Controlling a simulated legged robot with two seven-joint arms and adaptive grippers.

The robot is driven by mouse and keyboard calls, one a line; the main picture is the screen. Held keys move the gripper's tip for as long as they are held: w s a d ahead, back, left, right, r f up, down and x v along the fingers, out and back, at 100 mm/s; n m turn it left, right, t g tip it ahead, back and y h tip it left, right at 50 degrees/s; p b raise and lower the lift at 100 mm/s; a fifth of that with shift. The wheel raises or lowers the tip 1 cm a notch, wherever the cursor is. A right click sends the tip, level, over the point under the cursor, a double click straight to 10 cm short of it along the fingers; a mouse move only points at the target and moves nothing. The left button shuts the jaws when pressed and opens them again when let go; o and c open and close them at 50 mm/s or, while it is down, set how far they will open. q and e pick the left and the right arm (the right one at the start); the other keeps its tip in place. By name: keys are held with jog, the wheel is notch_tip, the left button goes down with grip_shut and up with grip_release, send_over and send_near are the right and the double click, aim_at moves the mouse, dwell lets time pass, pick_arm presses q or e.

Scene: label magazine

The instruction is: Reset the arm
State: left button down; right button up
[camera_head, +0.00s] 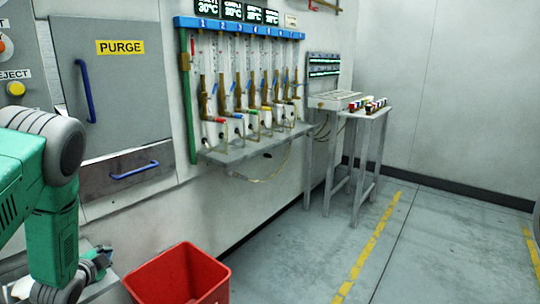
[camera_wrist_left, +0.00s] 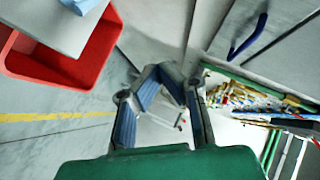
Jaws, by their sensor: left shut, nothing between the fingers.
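My left arm comes in from the left in the head view, green with grey joints. My left gripper (camera_head: 98,262) is low in the picture, left of the red bin and in front of the wall, partly hidden by the arm. In the left wrist view its dark fingers with blue-grey pads (camera_wrist_left: 172,75) are closed together with nothing between them. My right arm and gripper are not in view.
A red bin (camera_head: 183,279) stands close to the left gripper. A grey PURGE door with a blue handle (camera_head: 87,91) and a drawer (camera_head: 128,171) are on the wall. A shelf (camera_head: 260,142) juts out further right. Open floor (camera_head: 300,250) lies right of the bin.

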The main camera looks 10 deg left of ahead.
pick_arm(q)
jog(key=s+d+f+n+g+h, duration=0.1)
jog(key=s+d+f+n+g, duration=0.1)
jog(key=s+d+f, duration=0.4)
jog(key=s+d+f+n+g+h, duration=0.1)
jog(key=s+d+g, duration=0.15)
jog(key=d, duration=0.55)
jog(key=s+d+f+n+g+h, duration=0.1)
jog(key=s+d+f+n+g, duration=0.1)
jog(key=s+d+f, duration=0.45)
jog(key=s+d+n+g+h, duration=0.1)
jog(key=s+d+g, duration=0.1)
jog(key=s+d, duration=0.4)
jog(key=s+d+r+n+g+h, duration=0.1)
jog(key=s+d+n+g, duration=0.1)
jog(key=s+d, duration=0.4)
jog(key=shift+s+d+r+g+p, duration=0.25)
jog(key=shift+s+g, duration=0.6)
jog(key=shift+s, duration=1.7)
jog(key=shift+a+f, duration=0.2)
jog(key=shift+a, duration=0.05)
